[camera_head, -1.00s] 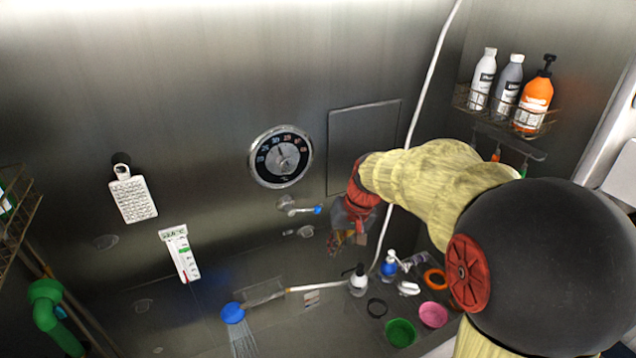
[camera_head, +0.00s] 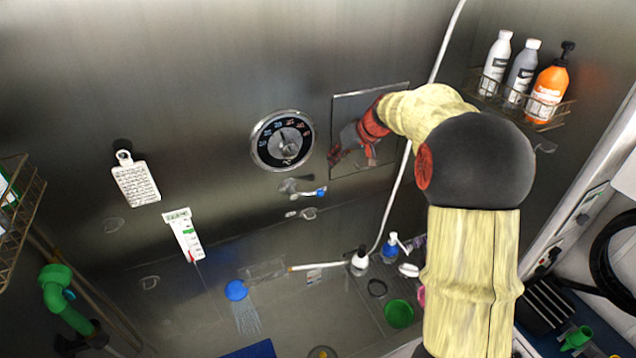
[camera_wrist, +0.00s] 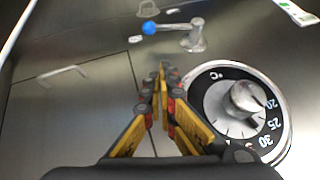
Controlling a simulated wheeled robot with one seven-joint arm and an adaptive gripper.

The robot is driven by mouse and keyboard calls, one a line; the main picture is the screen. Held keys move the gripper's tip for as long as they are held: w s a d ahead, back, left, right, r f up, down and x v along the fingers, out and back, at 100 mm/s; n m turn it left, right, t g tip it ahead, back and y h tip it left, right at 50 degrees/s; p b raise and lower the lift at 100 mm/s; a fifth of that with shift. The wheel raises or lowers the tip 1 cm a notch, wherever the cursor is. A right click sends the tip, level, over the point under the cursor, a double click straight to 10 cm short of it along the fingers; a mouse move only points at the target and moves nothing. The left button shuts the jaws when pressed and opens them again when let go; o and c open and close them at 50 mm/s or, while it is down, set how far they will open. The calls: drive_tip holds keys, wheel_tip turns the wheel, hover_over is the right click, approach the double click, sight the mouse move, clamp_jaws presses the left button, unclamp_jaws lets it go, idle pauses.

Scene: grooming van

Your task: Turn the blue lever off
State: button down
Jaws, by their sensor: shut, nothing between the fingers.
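The blue-tipped lever (camera_head: 311,192) sticks out to the right from a metal valve on the steel wall, below the round dial (camera_head: 283,140). In the wrist view the lever's blue knob (camera_wrist: 150,28) is at the top centre, with its metal arm running right to the valve body. My gripper (camera_head: 338,154) is in front of the square wall panel, above and right of the lever, and apart from it. In the wrist view my gripper (camera_wrist: 163,72) is shut and empty, its fingertips meeting below the knob in the picture.
The temperature dial (camera_wrist: 243,108) stands out close to the right of the fingers. A hose (camera_head: 400,175) hangs down the wall right of the panel. A bottle rack (camera_head: 530,102) is at the upper right. A blue shower head (camera_head: 236,290) is spraying below.

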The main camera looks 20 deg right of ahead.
drive_tip(key=shift+a, duration=0.1)
drive_tip(key=p, duration=0.3)
hover_over(318, 191)
drive_tip(key=d, duration=0.1)
drive_tip(key=f, duration=0.7)
drive_tip(key=shift+w+f, duration=0.2)
drive_tip(key=shift+w, duration=0.1)
drive_tip(key=f, duration=0.1)
drive_tip(key=a+f, duration=0.1)
drive_tip(key=f, duration=0.1)
drive_tip(key=shift+s+f+p, duration=0.1)
drive_tip(key=shift+p, duration=0.2)
drive_tip(key=shift+s+f, duration=0.1)
drive_tip(key=shift+f, duration=0.55)
drive_tip(key=shift+f+b, duration=0.1)
drive_tip(key=shift+b, duration=0.25)
drive_tip(key=shift+f+y+b, duration=0.15)
drive_tip(key=shift+y+b, duration=0.15)
drive_tip(key=shift+b, duration=0.3)
